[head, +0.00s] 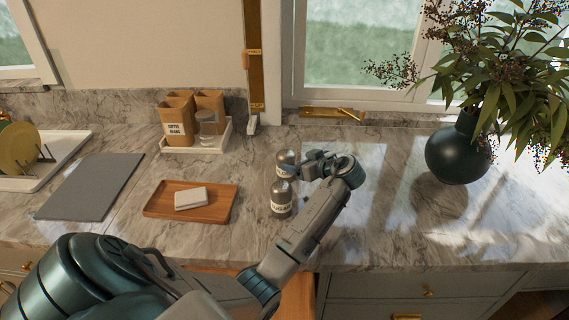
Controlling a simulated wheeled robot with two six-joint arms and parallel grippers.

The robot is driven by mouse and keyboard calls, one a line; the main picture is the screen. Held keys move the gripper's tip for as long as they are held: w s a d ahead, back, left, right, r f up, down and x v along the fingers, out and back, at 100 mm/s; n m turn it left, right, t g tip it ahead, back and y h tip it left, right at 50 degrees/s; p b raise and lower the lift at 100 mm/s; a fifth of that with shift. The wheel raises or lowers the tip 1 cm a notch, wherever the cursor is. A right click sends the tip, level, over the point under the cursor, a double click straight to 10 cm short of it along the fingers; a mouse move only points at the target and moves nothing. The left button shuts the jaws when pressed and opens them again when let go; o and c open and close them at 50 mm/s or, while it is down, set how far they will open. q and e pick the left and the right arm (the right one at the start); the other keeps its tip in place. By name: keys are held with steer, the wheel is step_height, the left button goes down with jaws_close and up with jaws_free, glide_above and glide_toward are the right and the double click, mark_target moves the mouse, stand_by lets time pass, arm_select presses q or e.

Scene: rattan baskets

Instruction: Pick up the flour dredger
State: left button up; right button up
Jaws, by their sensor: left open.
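The rear dredger (286,160) is just left of my left gripper, and the front dredger (281,203) stands nearer the counter's front edge. The labels are too small to read, so I cannot tell which one is the flour dredger. My left gripper (303,167) is open and points left at the rear dredger. I cannot tell whether its fingers are around or touching it. My right gripper is not in view.
A wooden tray (221,207) with a white block (191,198) lies to the left. Behind it a white tray (222,139) holds brown canisters (177,122) and a glass jar (208,124). A grey board (92,187) lies further left. A dark vase (457,153) with branches stands right.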

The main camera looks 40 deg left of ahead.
mark_target(292, 160)
arm_select(q)
steer(key=shift+s+a+p, duration=0.1)
steer(key=shift+a+p, duration=0.7)
steer(key=shift+a, duration=0.05)
steer(key=x, duration=0.1)
steer(key=p+x, duration=0.1)
steer(key=x, duration=0.1)
steer(key=shift+s+a+p, duration=0.1)
steer(key=shift+s+p, duration=0.05)
steer(key=shift+p, duration=0.15)
steer(key=shift+a+f, duration=0.2)
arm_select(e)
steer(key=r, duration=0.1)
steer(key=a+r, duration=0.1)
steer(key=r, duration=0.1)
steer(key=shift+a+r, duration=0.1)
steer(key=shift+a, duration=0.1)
arm_select(q)
steer(key=shift+d, duration=0.1)
steer(key=shift+c, duration=1.1)
steer(key=c, duration=0.9)
